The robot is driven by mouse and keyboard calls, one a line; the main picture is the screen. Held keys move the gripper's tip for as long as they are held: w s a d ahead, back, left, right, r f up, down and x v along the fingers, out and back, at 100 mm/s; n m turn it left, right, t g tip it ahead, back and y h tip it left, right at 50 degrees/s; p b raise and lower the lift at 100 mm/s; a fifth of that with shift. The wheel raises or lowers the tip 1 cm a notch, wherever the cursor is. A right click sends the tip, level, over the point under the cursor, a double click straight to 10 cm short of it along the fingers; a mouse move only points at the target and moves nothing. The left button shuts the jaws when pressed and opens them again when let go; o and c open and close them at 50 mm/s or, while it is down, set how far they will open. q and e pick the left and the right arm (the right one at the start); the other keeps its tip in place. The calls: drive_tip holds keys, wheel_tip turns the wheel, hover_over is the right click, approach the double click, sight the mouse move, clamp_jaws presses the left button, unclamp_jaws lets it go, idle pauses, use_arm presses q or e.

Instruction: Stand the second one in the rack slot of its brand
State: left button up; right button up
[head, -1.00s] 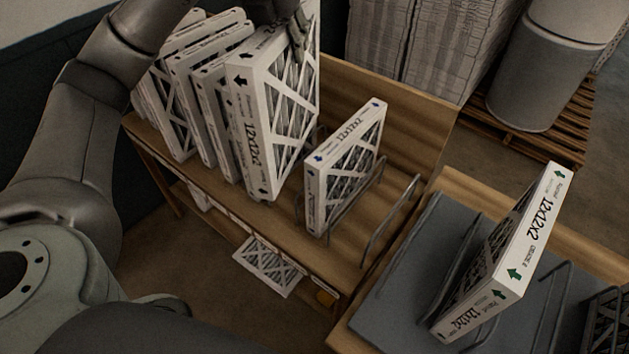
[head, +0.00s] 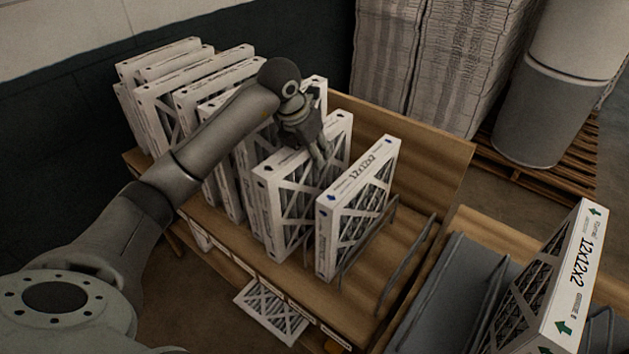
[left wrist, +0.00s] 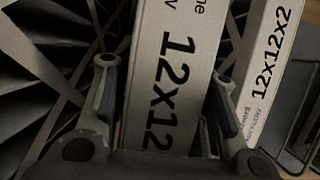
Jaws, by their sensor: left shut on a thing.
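My left gripper (head: 318,158) is shut on the top edge of a white boxed filter (head: 279,172) in the head view. This filter is nearly upright, just left of a filter with blue arrows (head: 359,180) and right of the row of filters. Whether its bottom touches the wooden rack (head: 400,262) is unclear. In the left wrist view, the fingers (left wrist: 165,85) sit on either side of the held filter's label (left wrist: 172,62), which reads 12x12. The blue-arrow filter (left wrist: 268,85) is beside it. My right gripper is not in view.
Several filters (head: 165,85) lean in a row at the rack's left. An open slot lies by the wire divider (head: 407,265). A green-arrow filter (head: 575,285) stands on the grey surface (head: 440,285) at right. Wrapped stacks (head: 440,60) and a drum (head: 545,110) stand behind.

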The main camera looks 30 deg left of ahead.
sight(309, 187)
use_arm(q)
wheel_tip(309, 187, down, 5)
drive_tip(key=shift+f+p, duration=0.1)
drive_tip(key=shift+p, duration=0.45)
drive_tip(key=shift+f, duration=0.25)
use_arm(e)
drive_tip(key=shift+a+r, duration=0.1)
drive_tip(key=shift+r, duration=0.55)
use_arm(q)
drive_tip(key=shift+f, duration=0.1)
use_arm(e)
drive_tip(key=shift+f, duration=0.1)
use_arm(q)
drive_tip(key=o, duration=0.7)
drive_tip(key=shift+f, duration=0.1)
drive_tip(key=o, duration=0.5)
